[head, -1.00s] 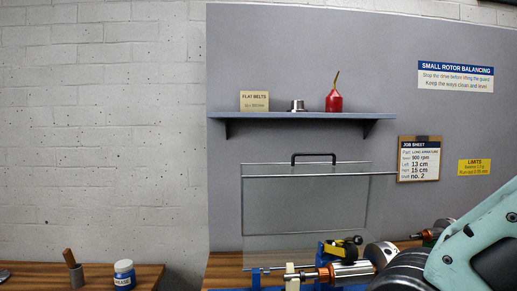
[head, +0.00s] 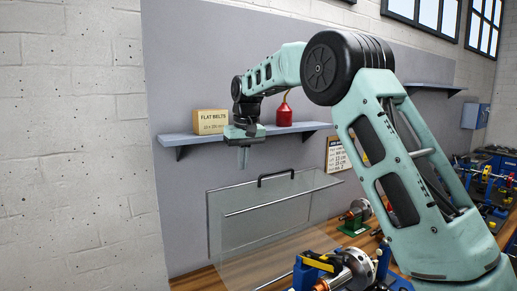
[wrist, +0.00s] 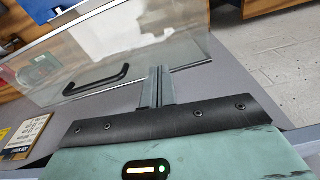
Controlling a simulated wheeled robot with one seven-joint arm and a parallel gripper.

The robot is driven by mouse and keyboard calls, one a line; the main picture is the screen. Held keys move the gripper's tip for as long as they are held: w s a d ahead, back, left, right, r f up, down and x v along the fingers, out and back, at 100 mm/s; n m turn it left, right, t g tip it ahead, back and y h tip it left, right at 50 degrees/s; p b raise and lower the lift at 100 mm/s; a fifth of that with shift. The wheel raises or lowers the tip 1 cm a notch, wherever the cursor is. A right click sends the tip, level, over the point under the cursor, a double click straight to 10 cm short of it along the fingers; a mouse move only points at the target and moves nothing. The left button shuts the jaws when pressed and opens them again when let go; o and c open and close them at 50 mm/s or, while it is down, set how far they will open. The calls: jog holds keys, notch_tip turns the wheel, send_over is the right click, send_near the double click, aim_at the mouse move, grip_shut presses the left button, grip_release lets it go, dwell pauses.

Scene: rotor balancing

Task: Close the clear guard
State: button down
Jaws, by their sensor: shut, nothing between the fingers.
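The clear guard (head: 232,235) stands raised behind the rotor stand, a framed transparent pane with a lower clear part sloping toward the bench front. Its black handle (head: 275,176) is on the top edge. My gripper (head: 244,158) points down, shut and empty, above and left of the handle in the head view. In the wrist view my shut fingers (wrist: 157,88) overlap the rim of the clear pane (wrist: 140,35), with the black handle (wrist: 97,82) to their left. They look apart from the handle; whether they touch the rim I cannot tell.
The job sheet (head: 338,155) hangs right of the guard. The metal rotor (head: 352,268) and its blue stand are below. The wall at left is clear.

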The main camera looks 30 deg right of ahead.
jog(key=w+d+r+m+p, duration=0.1)
jog(key=w+d+r+p, duration=0.2)
jog(key=d, duration=0.4)
jog(key=shift+h, duration=0.5)
jog(key=f, duration=0.2)
jog(key=f+p, duration=0.1)
jog(key=f, duration=0.2)
jog(key=w+d+f+p, duration=0.1)
jog(key=f, duration=0.2)
jog(key=shift+d, duration=0.1)
jog(key=shift+f, duration=0.2)
